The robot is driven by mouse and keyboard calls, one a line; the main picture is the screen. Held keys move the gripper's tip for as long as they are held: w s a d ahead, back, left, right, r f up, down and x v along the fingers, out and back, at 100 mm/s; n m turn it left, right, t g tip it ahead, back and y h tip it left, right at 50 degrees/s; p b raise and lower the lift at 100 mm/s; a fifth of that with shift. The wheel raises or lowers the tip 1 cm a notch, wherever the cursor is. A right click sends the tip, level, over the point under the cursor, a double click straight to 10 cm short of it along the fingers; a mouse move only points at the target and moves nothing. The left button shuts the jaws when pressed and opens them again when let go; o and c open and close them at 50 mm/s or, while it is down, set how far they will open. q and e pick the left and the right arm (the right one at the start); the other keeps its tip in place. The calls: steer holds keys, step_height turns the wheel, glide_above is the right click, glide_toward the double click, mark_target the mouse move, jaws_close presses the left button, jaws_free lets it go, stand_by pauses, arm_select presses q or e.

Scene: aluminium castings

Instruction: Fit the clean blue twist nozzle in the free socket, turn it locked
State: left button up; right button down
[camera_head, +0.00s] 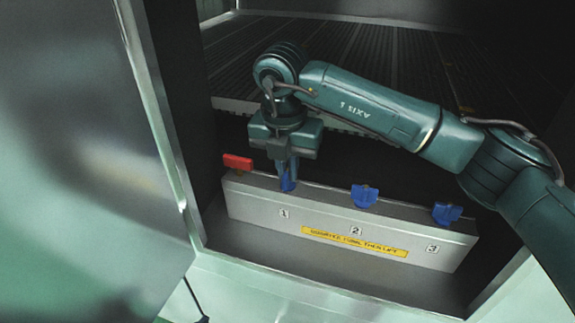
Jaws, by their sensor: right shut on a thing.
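My right gripper (286,172) reaches down from above and is shut on a blue twist nozzle (289,186). That nozzle is at the top edge of the grey manifold bar (270,225), above the label 1. The fingers hide much of it, and I cannot tell whether it sits in the socket or is turned locked. Two other blue nozzles stand on the bar, one (364,196) above label 2 and one (446,213) above label 3. My left gripper is not in view.
A red handle-like piece (237,161) sits at the bar's left end. A yellow label (354,242) is on the bar's front. The bar stands inside a cabinet opening, with a ribbed surface (350,60) behind. A large pale panel (80,150) closes off the left.

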mark_target(284, 177)
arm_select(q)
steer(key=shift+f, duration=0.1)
arm_select(e)
steer(key=c, duration=1.5)
jaws_free()
steer(key=shift+o, duration=0.2)
steer(key=shift+r, duration=0.45)
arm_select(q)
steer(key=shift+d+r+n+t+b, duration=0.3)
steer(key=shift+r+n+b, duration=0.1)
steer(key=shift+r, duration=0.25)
arm_select(e)
step_height(284, 177, up, 12)
steer(key=s, duration=0.1)
steer(key=shift+s+a, duration=0.25)
steer(key=shift+s, duration=0.05)
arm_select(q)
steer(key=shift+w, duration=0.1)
arm_select(e)
steer(key=shift+r, duration=0.1)
